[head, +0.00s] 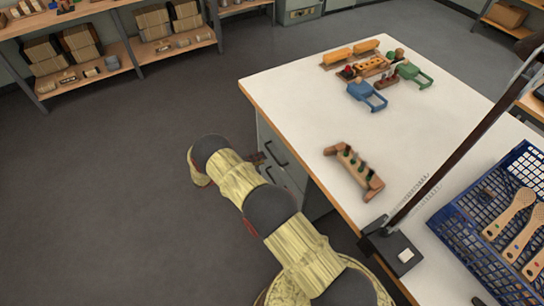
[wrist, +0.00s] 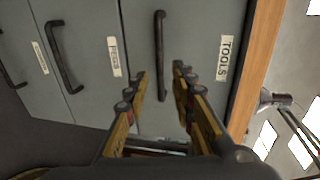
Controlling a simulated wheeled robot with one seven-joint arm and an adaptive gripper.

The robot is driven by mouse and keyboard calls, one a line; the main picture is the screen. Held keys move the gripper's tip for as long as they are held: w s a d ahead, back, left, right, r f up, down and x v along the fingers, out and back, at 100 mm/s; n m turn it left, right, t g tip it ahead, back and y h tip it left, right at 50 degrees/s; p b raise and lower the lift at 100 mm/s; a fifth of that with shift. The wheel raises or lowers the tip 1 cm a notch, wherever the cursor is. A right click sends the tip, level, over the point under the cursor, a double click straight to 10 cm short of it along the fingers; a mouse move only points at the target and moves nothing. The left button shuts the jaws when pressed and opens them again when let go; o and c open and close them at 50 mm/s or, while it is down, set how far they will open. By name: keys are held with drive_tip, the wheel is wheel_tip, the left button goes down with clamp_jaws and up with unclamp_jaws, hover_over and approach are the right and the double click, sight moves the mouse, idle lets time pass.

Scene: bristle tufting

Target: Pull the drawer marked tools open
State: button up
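The drawer marked tools (wrist: 196,25) is the grey front beside the wooden table edge in the wrist view, which is turned sideways. Its label (wrist: 224,58) reads TOOLS. Its dark bar handle (wrist: 160,50) stands out from the front, and the drawer looks closed. My gripper (wrist: 161,72) is open, its fingertips on either side of the handle's near half. I cannot tell whether they touch it. In the head view my gripper (head: 257,158) is at the cabinet's side, by the top handle (head: 275,152), partly hidden by my arm.
Two more labelled drawers, with handles (wrist: 64,56) and (wrist: 10,75), lie left of it in the wrist view. The white table (head: 290,95) above carries tools, a wooden rack (head: 354,171) and a blue crate (head: 450,214). The floor (head: 120,170) left of the cabinet is clear.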

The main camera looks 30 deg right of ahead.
sight(273, 155)
drive_tip(key=b+x, duration=0.2)
drive_tip(key=x, duration=0.5)
drive_tip(key=shift+d+f, duration=0.1)
drive_tip(key=shift+d, duration=0.25)
drive_tip(key=shift+s, duration=0.1)
clamp_jaws()
idle(0.5)
